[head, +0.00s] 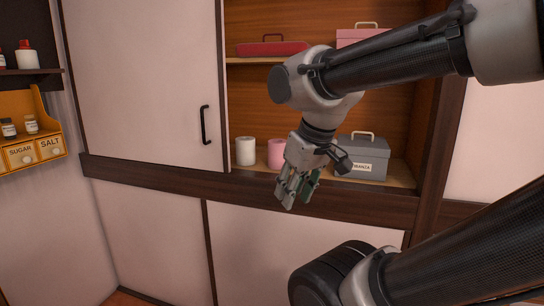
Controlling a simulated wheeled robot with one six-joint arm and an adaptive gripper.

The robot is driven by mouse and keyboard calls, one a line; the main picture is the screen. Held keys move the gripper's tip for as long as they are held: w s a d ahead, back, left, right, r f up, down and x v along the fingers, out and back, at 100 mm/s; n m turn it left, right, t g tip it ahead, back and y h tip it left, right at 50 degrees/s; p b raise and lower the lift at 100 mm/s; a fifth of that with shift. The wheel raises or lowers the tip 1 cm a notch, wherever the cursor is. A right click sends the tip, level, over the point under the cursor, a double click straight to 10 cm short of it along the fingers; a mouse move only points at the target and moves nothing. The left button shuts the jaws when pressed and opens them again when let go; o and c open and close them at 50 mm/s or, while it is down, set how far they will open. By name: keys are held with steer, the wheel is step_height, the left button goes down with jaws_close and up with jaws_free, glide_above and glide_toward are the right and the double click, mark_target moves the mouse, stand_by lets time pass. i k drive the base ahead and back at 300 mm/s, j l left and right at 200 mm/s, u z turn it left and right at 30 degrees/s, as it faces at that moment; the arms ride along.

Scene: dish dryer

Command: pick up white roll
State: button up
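The white roll (245,152) stands upright on the lower cabinet shelf, near the edge of the pale sliding door. My gripper (288,200) hangs in front of the shelf ledge, to the right of the white roll and lower than it, and points downward. It is apart from the roll. Its fingers look close together, but from this angle I cannot tell whether they are open or shut. I see nothing held between them.
A pink roll (276,153) stands just right of the white one, partly behind my gripper. A grey box (361,158) with a handle stands farther right. The sliding door (145,80) covers the cabinet's left part. A dark ledge (150,168) runs below the shelf.

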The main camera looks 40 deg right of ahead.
mark_target(246, 151)
steer(key=i+j, duration=0.2)
steer(key=i, duration=0.2)
steer(key=i+j, duration=0.15)
steer(key=i, duration=0.25)
steer(key=i+j+z, duration=0.1)
steer(key=i, duration=0.35)
steer(key=j, duration=0.1)
